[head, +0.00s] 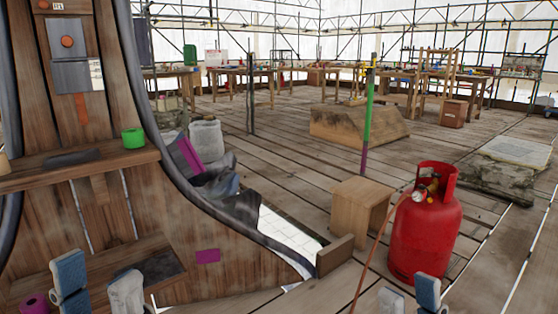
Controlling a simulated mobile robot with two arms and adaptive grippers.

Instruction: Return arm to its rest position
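My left gripper (98,284) shows at the bottom left of the head view. Its two blue-and-grey finger pads stand apart with nothing between them, in front of the lower wooden shelf. My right gripper (410,296) shows at the bottom edge, right of centre. Its two pads are apart and empty, just in front of the foot of the red gas cylinder as seen here. Only the finger ends of both grippers show; the arms are out of the picture. I cannot tell whether the left pads touch the shelf.
The wooden spire (205,240) with its upper shelf (75,166) fills the left side. A green tape roll (133,138) sits on that shelf; a purple roll (34,304) lies lower left. The red gas cylinder (425,230) and a wooden stool (360,190) stand right. Plank floor beyond is partly clear.

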